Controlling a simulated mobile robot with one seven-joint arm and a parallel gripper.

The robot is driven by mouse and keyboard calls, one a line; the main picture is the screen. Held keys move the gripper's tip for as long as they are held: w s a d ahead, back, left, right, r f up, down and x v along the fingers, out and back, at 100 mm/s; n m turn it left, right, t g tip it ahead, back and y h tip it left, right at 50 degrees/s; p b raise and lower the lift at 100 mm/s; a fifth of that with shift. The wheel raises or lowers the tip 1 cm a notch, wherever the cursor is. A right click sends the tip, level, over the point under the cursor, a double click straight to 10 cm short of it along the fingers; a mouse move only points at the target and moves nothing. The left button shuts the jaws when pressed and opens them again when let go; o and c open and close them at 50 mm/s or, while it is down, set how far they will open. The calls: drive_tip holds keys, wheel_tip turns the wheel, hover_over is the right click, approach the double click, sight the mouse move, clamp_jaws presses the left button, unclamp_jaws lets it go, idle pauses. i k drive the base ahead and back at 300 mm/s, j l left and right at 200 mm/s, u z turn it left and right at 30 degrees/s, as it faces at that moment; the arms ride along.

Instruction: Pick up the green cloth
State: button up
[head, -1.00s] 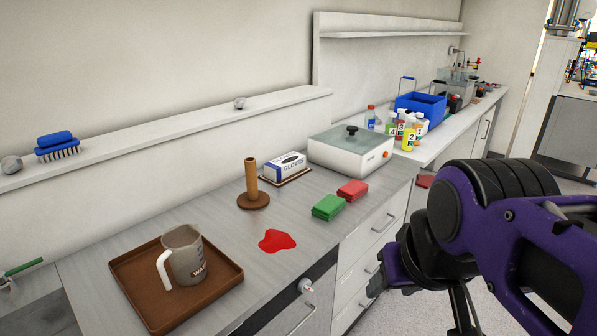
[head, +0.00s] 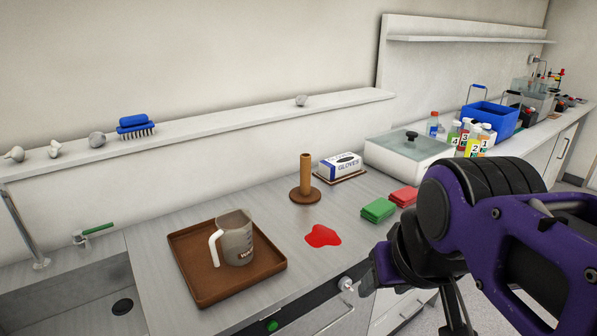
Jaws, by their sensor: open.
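The green cloth (head: 378,210) lies folded on the grey counter in the head view, right of the middle. A folded red cloth (head: 403,197) lies just behind it to the right. A flat red spill (head: 323,236) is on the counter to the left of the green cloth. My gripper (head: 372,282) is open, in front of the counter edge, below the green cloth in the picture and apart from it. My arm hides much of the gripper. The green cloth is in full view.
A brown tray (head: 187,262) with a grey mug (head: 236,240) stands at left. A wooden post (head: 306,176), a glove box (head: 341,165) and a white lidded device (head: 386,155) stand behind the cloths. Bottles and a blue crate (head: 490,119) are farther right. A sink is at far left.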

sight(377, 211)
drive_tip(key=i+l+u, duration=0.15)
drive_tip(key=l+u, duration=0.2)
drive_tip(key=i+l+u, duration=0.15)
drive_tip(key=l+u, duration=0.2)
drive_tip(key=i+l+u, duration=0.15)
drive_tip(key=l, duration=0.2)
drive_tip(key=l+u, duration=0.15)
drive_tip(key=l, duration=0.25)
